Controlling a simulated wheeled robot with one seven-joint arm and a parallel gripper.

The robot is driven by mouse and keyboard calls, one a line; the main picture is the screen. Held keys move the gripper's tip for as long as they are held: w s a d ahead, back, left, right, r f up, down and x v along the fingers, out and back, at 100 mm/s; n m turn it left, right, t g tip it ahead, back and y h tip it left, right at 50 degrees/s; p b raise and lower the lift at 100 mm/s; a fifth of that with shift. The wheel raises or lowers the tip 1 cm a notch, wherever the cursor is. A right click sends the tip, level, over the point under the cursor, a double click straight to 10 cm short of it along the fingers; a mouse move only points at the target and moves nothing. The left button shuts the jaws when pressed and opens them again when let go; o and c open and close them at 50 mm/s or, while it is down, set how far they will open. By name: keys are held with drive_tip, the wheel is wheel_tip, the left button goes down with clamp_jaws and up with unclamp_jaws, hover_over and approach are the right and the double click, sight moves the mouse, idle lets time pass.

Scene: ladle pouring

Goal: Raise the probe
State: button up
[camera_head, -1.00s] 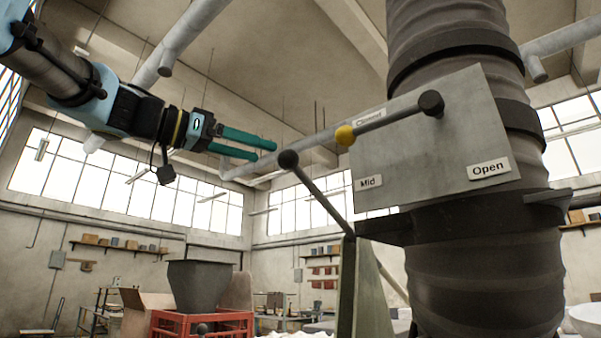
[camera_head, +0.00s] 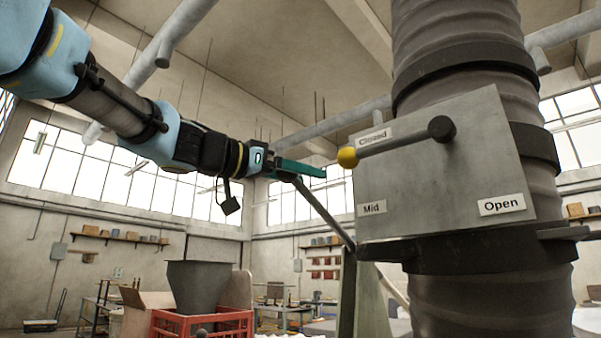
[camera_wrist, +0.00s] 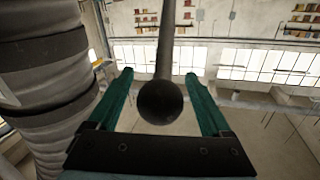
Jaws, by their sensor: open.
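The probe seems to be a grey rod (camera_head: 322,212) leaning up and left from a stand, with a dark ball on its upper end. In the head view my gripper (camera_head: 318,171) is at that upper end and its green fingers mostly hide the ball. In the wrist view the dark ball (camera_wrist: 160,102) sits between the two spread green fingers, with the rod (camera_wrist: 165,45) running away beyond it. The fingers are open, with a gap on each side of the ball.
A ribbed duct (camera_head: 490,290) carries a metal panel (camera_head: 475,170) marked Closed, Mid and Open. Its yellow-tipped lever (camera_head: 347,157) points at Closed, just right of my fingertips. A dark bucket (camera_head: 197,287) stands in a red crate (camera_head: 165,325) below.

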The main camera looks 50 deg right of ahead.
clamp_jaws()
idle(0.6)
